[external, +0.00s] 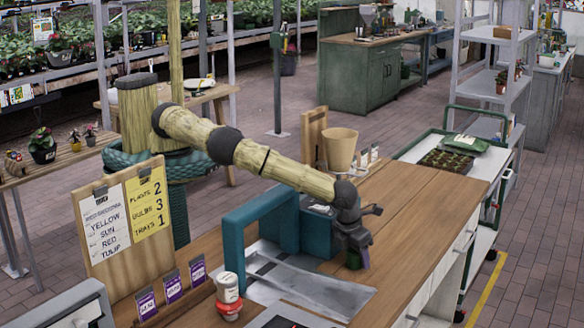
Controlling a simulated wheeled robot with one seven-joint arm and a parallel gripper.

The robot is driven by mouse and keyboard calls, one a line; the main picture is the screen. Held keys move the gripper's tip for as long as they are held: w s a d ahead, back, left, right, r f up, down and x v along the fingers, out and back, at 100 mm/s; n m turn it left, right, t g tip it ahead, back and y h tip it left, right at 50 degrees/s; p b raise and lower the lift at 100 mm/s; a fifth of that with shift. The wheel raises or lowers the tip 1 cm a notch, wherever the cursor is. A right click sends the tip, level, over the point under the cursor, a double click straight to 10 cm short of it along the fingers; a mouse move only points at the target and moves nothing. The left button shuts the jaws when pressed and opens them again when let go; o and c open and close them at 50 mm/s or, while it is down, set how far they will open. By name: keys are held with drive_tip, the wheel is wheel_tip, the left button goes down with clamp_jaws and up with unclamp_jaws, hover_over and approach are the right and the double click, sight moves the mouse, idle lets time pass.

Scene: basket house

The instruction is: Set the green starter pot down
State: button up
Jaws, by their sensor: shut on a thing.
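My gripper (356,246) points down over the wooden workbench (425,215), just right of a teal frame. It is shut on a small dark green thing, which seems to be the green starter pot (353,261). The pot sits between the fingers and is mostly hidden by them. I cannot tell whether its base touches the surface below.
The teal frame (240,240) and a grey metal sheet (345,293) lie left of and below my gripper. A red-and-white container (229,297) stands at the front. A tan pot (340,146) stands behind. The bench to the right is clear.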

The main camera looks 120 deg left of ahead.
drive_tip(key=shift+f, duration=0.1)
drive_tip(key=o, duration=1)
drive_tip(key=shift+c, duration=0.2)
drive_tip(key=b+v, duration=0.3)
drive_tip(key=v, duration=0.9)
drive_tip(key=shift+b, duration=0.3)
